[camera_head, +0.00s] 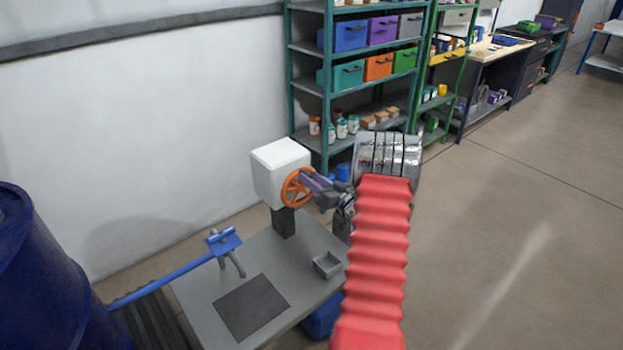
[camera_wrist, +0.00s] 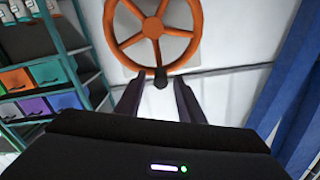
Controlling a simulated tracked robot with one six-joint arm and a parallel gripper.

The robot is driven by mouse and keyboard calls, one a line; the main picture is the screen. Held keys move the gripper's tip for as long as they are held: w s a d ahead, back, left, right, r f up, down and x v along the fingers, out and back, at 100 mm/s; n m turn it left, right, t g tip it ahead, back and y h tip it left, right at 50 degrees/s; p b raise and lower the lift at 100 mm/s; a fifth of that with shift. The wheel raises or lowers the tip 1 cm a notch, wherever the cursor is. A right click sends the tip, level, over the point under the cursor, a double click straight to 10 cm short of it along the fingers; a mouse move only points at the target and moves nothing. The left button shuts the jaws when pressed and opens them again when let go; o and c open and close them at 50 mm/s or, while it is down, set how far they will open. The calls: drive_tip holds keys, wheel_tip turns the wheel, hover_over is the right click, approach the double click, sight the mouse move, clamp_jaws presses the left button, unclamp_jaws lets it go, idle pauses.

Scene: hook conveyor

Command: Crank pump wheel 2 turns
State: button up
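The orange spoked pump wheel (camera_head: 291,194) is mounted on the side of a white box (camera_head: 277,165) on a dark post in the head view. In the wrist view the wheel (camera_wrist: 154,32) fills the top middle, with its top rim cut off. A dark crank knob (camera_wrist: 161,77) sits at its bottom rim. My gripper (camera_wrist: 159,85) is open, with one finger on each side of the knob; I cannot tell whether either touches it. In the head view my gripper (camera_head: 308,184) is right at the wheel and hides part of its rim.
The post stands on a grey table (camera_head: 205,300) with a small grey tray (camera_head: 328,264) and a dark square plate. A blue-handled tool (camera_head: 175,273) and a blue barrel (camera_head: 40,270) are at left. Shelves (camera_head: 330,90) with bins stand behind. Floor at right is clear.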

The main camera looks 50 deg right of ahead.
drive_tip(key=shift+w, duration=0.35)
drive_tip(key=shift+c, duration=0.4)
clamp_jaws()
drive_tip(key=shift+s+d, duration=0.1)
drive_tip(key=shift+d, duration=0.1)
drive_tip(key=shift+a, duration=0.1)
